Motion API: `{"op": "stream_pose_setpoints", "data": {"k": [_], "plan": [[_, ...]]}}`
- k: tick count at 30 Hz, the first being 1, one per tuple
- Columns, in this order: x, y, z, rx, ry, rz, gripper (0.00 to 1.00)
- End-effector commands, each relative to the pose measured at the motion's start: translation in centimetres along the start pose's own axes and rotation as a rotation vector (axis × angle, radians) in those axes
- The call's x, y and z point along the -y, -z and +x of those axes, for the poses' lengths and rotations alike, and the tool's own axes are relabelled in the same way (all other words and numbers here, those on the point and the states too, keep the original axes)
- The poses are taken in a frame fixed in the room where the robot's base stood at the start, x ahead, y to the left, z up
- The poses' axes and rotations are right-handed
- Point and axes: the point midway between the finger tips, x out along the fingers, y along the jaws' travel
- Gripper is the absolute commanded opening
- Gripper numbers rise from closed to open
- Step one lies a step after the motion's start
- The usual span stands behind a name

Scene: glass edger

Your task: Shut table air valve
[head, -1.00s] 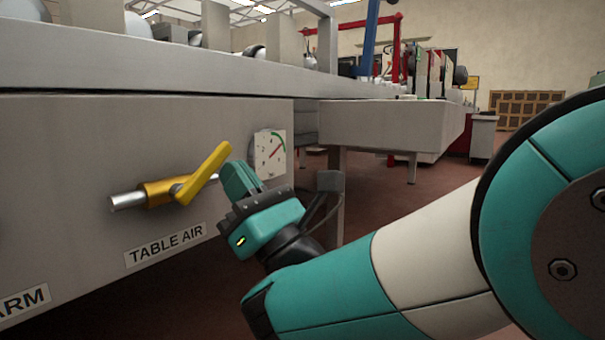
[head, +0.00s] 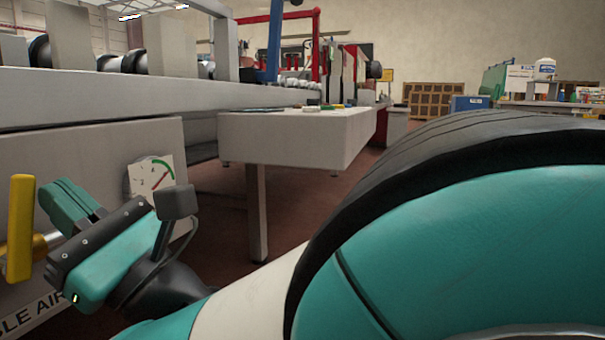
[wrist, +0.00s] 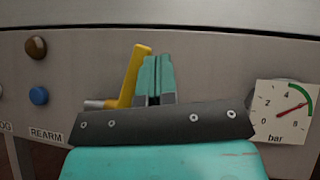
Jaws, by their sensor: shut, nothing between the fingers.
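The yellow valve handle (head: 21,230) stands close to upright at the left edge of the head view. In the wrist view the handle (wrist: 133,77) leans a little right at its top, across its horizontal pipe (wrist: 95,104). The TABLE AIR label (head: 32,316) is partly cut off below it. My gripper (head: 62,203) is shut and empty, just right of the handle. In the wrist view its teal fingers (wrist: 156,77) stand close beside the handle's right side; I cannot tell whether they touch. The gripper body hides the handle's lower end there.
A pressure gauge (head: 152,180) is on the panel right of the valve; its needle (wrist: 290,110) points to about 6 bar. A blue button (wrist: 38,96), a dark brown button (wrist: 36,47) and a REARM label (wrist: 46,135) are to the left. A grey table (head: 300,140) stands beyond.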

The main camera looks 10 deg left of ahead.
Motion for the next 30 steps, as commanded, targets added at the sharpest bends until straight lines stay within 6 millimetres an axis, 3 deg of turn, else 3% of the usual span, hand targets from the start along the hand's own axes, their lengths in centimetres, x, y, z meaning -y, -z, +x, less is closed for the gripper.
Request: {"op": "stream_pose_setpoints", "data": {"k": [8,15,22,30], "plan": [[0.5,0.1,-0.3,-0.001,0.008,0.001,0.0],[2.9,1.0,-1.4,0.0,0.006,0.002,0.0],[6.5,-0.8,-5.4,-0.001,0.009,0.001,0.0],[8.9,-2.1,-8.0,0.0,0.007,0.0,0.0]]}}
